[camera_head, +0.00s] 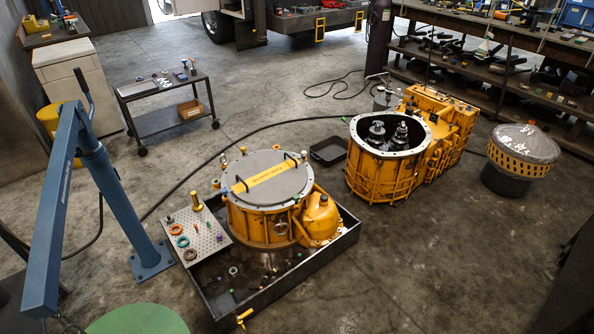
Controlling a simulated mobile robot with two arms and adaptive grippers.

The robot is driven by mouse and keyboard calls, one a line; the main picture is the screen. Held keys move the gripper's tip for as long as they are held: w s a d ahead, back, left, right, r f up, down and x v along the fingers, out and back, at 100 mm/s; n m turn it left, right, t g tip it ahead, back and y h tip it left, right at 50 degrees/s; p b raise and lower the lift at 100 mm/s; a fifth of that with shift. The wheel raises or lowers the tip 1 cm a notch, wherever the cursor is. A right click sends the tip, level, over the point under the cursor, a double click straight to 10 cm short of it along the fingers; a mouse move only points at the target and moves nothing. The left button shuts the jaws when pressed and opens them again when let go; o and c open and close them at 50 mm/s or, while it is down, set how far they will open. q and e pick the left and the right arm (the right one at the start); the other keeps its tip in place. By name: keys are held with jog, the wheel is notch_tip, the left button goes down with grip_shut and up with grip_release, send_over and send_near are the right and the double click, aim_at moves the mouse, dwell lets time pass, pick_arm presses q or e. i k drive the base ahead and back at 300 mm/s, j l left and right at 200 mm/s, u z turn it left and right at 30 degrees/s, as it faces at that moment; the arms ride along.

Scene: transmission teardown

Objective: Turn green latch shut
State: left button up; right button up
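A yellow round transmission housing (262,222) stands in a black tray (340,246), closed by a grey round lid (268,164) with a yellow bar (262,178) across it. Small fittings sit around the lid's rim. A tiny greenish fitting (296,197) shows at the rim's front right, but it is too small to tell whether it is the green latch or how it is turned. Neither of my grippers is in view.
A blue hoist (110,200) stands at the left, near a green disc (138,320). A perforated plate (207,240) with colored rings lies at the tray's left corner. A second, open yellow housing (372,175) stands behind right. The floor at front right is clear.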

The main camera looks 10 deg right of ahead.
aim_at(296, 198)
jog(key=i+l+u, duration=0.2)
jog(key=i+l, duration=0.2)
jog(key=l, duration=0.25)
jog(key=i+l, duration=0.2)
jog(key=i+l+u, duration=0.15)
jog(key=l, duration=0.3)
jog(key=i+l+u, duration=0.1)
jog(key=l, duration=0.25)
jog(key=i, duration=0.1)
